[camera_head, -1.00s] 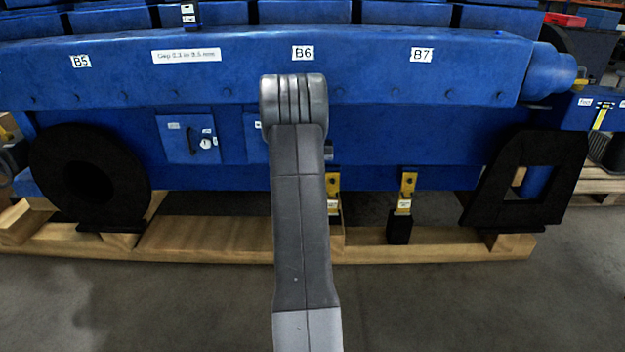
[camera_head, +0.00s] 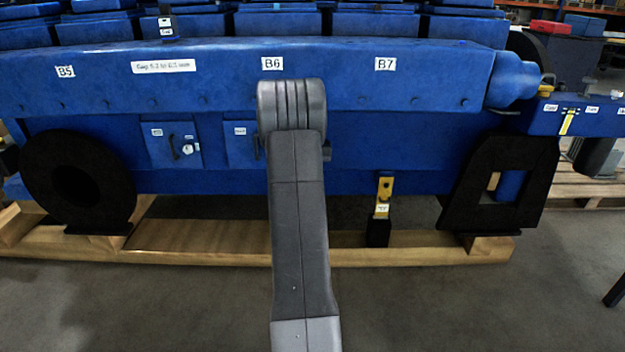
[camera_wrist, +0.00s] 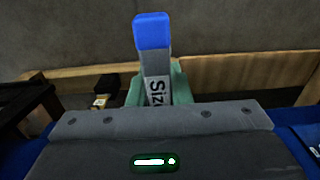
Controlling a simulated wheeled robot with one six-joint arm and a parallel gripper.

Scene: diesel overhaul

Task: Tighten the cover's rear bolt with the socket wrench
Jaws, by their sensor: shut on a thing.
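In the wrist view, my gripper (camera_wrist: 180,85) is shut on a flat grey tool with a blue end, taken as the socket wrench (camera_wrist: 153,50). In the head view, my grey arm stands in front of the engine and the gripper is hidden. The blue engine side has a square cover panel with a handle (camera_head: 172,146) and a second panel (camera_head: 238,143) partly behind my arm. Which cover is meant, and its rear bolt, I cannot tell.
The long blue engine block (camera_head: 440,75), marked B5, B6 and B7, rests on a wooden pallet (camera_head: 410,256). A black ring plate (camera_head: 40,170) and a black square-holed plate (camera_head: 535,165) stand at its ends. Grey floor in front is clear.

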